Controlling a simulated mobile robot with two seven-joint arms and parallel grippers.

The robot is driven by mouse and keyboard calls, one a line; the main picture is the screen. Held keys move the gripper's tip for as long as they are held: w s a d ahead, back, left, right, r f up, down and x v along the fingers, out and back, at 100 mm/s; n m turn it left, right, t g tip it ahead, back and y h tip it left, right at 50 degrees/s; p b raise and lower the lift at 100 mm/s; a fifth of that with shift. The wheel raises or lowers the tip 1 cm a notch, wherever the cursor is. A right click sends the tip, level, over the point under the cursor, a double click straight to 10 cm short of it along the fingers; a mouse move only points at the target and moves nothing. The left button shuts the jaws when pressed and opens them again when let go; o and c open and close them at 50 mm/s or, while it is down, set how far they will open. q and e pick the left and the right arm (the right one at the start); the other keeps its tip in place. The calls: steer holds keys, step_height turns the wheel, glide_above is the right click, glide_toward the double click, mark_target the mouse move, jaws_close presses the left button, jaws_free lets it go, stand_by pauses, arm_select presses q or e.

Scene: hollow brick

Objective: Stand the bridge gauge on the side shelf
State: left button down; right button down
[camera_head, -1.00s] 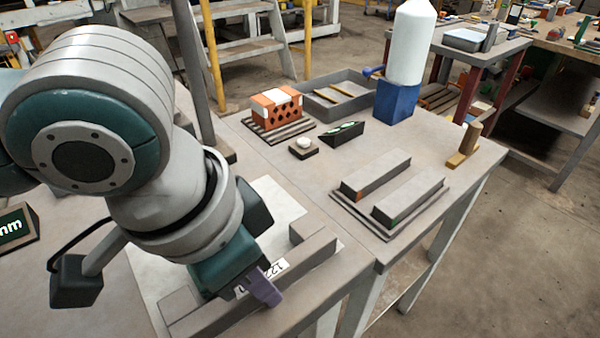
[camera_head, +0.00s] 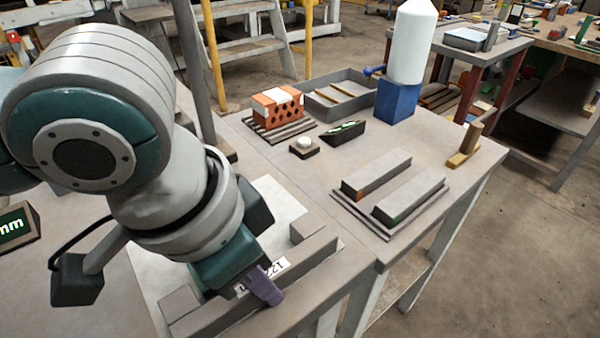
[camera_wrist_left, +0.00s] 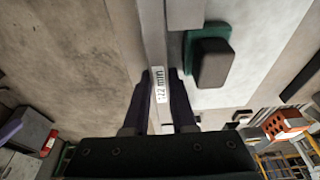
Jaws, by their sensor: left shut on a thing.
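The bridge gauge (camera_head: 306,258) is a long grey bar with a raised block at each end and a white label. It lies across the front of the near table, by a pale sheet, at the lower middle of the head view. My left gripper (camera_head: 258,284) is over the bar's middle, shut on it. In the left wrist view, the gripper (camera_wrist_left: 160,78) has a dark finger on each side of the gauge (camera_wrist_left: 155,40), beside its "122 mm" label. Whether the gauge touches the table is unclear. I cannot tell which surface is the side shelf. My right gripper is not in view.
On the adjoining table are a hollow brick (camera_head: 277,108) on a slatted mat, two grey bars (camera_head: 408,198) on a plate, a grey tray (camera_head: 340,92), a blue block (camera_head: 396,101) under a white cylinder, and a wooden peg piece (camera_head: 465,148).

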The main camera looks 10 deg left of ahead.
arm_select(q)
steer(key=s+a+r+n+p, duration=0.1)
steer(key=a+r+n+p, duration=0.1)
steer(key=r+p, duration=1.5)
steer(key=s+a+r+n+y+p, duration=0.1)
steer(key=a+r+n+p, duration=0.2)
steer(key=r+p, duration=1.4)
steer(key=s+a+r+n+y+p, duration=0.1)
steer(key=r+p, duration=1.7)
steer(key=r, duration=2)
steer(key=shift+s+a+r+n+t, duration=0.2)
steer(key=shift+s+a+n+t, duration=0.1)
steer(key=shift+a+n, duration=0.55)
steer(key=shift+d+f, duration=0.1)
